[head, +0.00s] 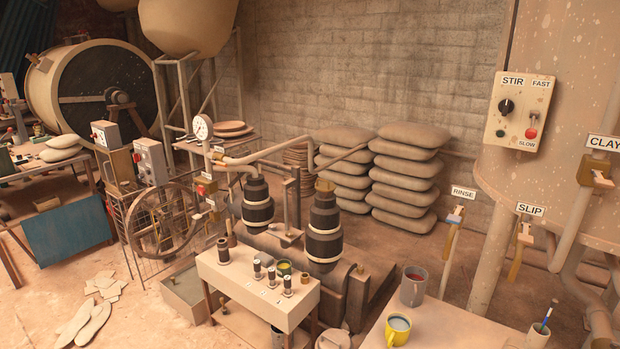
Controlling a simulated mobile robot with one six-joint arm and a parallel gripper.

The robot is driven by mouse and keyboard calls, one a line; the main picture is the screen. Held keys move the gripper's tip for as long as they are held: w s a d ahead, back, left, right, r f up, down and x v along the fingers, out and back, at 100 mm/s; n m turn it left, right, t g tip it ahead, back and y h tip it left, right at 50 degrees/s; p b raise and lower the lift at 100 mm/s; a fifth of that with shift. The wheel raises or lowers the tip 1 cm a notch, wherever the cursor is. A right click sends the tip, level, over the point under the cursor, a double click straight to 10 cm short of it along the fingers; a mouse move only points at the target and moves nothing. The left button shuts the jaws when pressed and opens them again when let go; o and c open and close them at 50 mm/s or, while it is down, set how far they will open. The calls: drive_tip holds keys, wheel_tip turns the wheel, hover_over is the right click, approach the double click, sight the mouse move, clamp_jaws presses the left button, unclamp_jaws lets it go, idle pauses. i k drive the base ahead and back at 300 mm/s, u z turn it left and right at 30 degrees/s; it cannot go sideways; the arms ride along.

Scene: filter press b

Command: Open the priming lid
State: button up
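The pump in the middle of the head view has two dark, banded cylinders, a left one (257,203) and a right one (323,232). A small brass-coloured cap (324,186) sits on top of the right cylinder. It may be the priming lid, but no label shows on it and I cannot tell whether it is open or shut. A beige pipe (285,148) passes near the tops of both cylinders. My gripper is not in view.
A small beige stand (256,290) with several dark cylinders is in front of the pump. A table (450,328) with a grey mug (413,286) and a yellow mug (398,330) is at the lower right. A spoked wheel (163,219) stands left. Stacked sacks (405,180) are behind.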

sight(326, 186)
drive_tip(key=u, duration=0.5)
drive_tip(key=i, duration=0.75)
drive_tip(key=u, duration=0.6)
drive_tip(key=i, duration=0.55)
drive_tip(key=u, duration=0.25)
